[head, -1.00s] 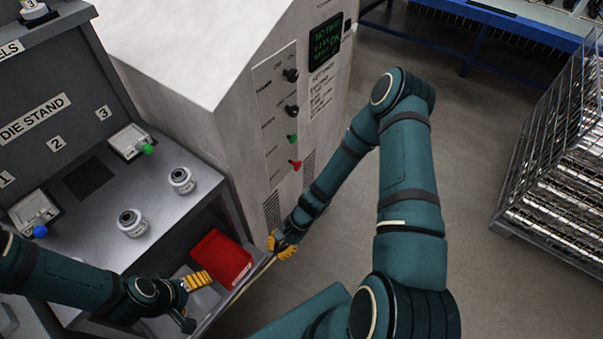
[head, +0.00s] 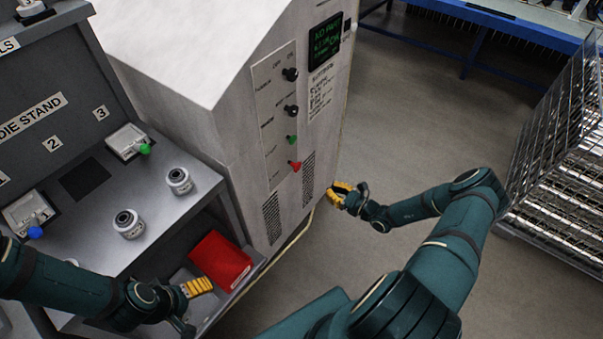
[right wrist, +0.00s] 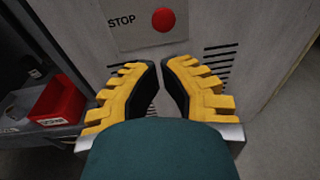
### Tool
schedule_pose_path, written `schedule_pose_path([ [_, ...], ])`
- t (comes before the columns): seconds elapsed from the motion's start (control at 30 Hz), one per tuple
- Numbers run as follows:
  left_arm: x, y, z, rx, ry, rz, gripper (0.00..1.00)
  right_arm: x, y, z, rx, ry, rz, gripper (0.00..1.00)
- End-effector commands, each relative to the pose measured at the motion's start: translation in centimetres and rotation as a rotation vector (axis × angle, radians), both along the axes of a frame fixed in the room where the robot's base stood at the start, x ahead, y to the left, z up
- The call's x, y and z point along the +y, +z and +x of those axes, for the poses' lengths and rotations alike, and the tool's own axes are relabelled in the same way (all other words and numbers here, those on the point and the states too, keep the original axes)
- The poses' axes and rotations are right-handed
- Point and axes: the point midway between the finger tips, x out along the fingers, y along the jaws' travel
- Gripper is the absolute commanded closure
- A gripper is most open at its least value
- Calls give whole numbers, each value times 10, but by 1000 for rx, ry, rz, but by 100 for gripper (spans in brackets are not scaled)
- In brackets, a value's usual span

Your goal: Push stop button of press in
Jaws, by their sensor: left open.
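The press (head: 232,140) is the large pale cabinet in the middle of the head view. Its red stop button (head: 295,165) is the lowest control on the front panel. In the right wrist view the red button (right wrist: 163,19) sits beside the word STOP, beyond my fingertips. My right gripper (head: 334,193) is in front of the press, below and right of the button and apart from it. Its yellow fingers (right wrist: 160,64) are close together with a narrow gap and nothing between them. My left gripper (head: 205,286) is open and empty near the red bin.
A red bin (head: 221,261) sits on the lower shelf. A wire rack (head: 560,130) stands at the right. The floor before the press is clear.

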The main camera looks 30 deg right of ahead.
Motion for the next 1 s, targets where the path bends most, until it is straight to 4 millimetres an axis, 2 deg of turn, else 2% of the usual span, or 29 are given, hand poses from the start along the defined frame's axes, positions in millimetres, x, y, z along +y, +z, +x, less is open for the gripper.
schedule_pose_path([
  [0.13, 0, -1, 0, 0, 0, 0, 18, 2, 0, 4, 0, 3, 0, 100],
  [0.27, 0, -3, 0, 1, 0, 0, 18, 7, -2, 18, -1, 4, 0, 100],
  [0.7, -1, -16, -4, 10, -8, -2, 18, 36, -12, 97, 0, 5, 0, 100],
  [1.0, -1, -22, -7, 15, -11, -4, 18, 46, -15, 128, 2, 4, -1, 100],
])
